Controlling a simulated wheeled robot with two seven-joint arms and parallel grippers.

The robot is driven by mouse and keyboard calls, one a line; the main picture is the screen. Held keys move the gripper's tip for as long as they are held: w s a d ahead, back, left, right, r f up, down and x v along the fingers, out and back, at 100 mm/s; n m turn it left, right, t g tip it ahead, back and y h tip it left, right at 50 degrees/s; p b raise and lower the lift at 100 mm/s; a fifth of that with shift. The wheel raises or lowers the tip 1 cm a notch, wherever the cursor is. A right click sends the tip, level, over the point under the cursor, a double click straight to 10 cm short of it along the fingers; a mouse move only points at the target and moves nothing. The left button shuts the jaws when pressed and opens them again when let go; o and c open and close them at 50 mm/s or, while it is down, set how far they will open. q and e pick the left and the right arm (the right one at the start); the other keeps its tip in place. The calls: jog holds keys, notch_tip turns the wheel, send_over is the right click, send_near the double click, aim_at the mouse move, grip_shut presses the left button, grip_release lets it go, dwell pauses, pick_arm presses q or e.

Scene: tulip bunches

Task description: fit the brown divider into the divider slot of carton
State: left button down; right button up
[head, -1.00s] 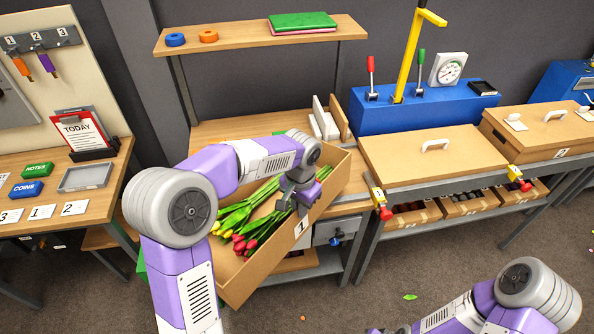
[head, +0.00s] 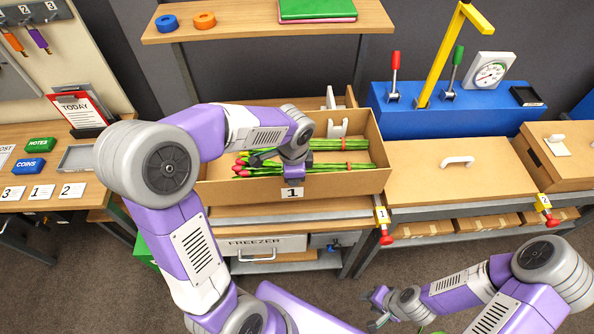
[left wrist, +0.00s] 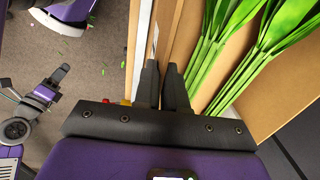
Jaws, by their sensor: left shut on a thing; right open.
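The carton (head: 225,191), labelled 1, lies level above the bench front, with bunches of tulips (head: 345,167) inside. My left gripper (head: 293,178) is shut on its front wall near the label. In the left wrist view, the fingers (left wrist: 163,85) straddle the carton wall (left wrist: 176,35), with the tulips (left wrist: 232,45) beside them. A thin brown upright board (head: 351,97) behind the carton may be the brown divider; most of it is hidden. I cannot make out the divider slot. My right gripper (head: 378,306) is open and empty, low at the front right, away from the carton.
White upright pieces (head: 336,128) stand at the carton's back edge. A blue console (head: 445,118) with levers and a lidded box (head: 455,180) are to the right.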

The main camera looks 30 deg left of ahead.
aim_at(293, 195)
pick_arm(q)
jog(key=shift+a+f, duration=0.1)
jog(key=shift+f, duration=0.15)
notch_tip(293, 195, down, 5)
jog(key=shift+s+r+b, duration=0.1)
jog(key=shift+b, duration=0.4)
jog(key=shift+f+b, duration=0.35)
jog(key=shift+f, duration=1.85)
jog(key=shift+f, duration=0.1)
jog(key=c, duration=1.2)
grip_release()
jog(key=shift+s, duration=0.1)
